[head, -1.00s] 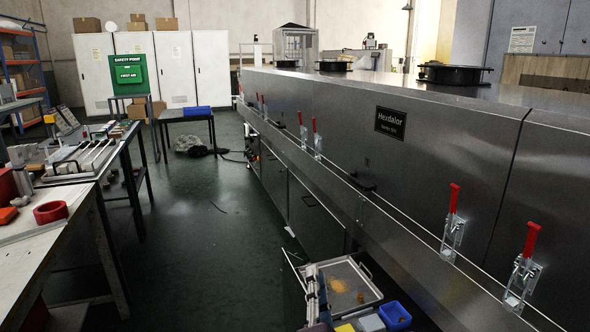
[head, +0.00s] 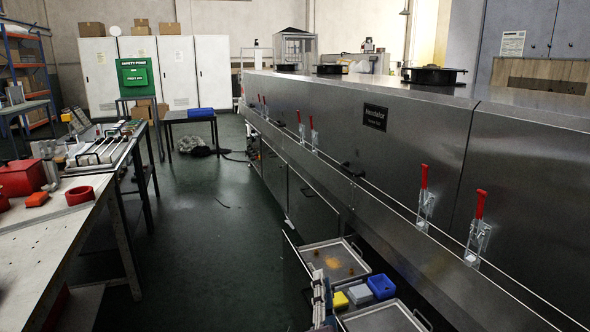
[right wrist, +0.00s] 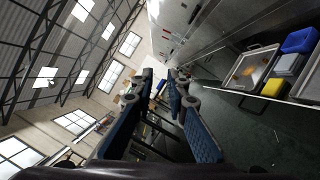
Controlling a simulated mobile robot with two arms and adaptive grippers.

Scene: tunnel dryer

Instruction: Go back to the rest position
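My right gripper (head: 321,299) shows at the bottom of the head view, left of the trays as seen there. In the right wrist view its two blue-padded fingers (right wrist: 160,98) stand apart with nothing between them, so it is open and empty. My left gripper is in neither view. The long steel tunnel dryer (head: 330,118) runs along the right side, with red-handled toggle clamps (head: 424,187) on its side.
A metal tray (head: 320,249) with orange-brown material sits low beside the dryer, near a blue bin (head: 381,286) and a yellow block (head: 340,301). The green aisle floor (head: 205,235) between is mostly clear.

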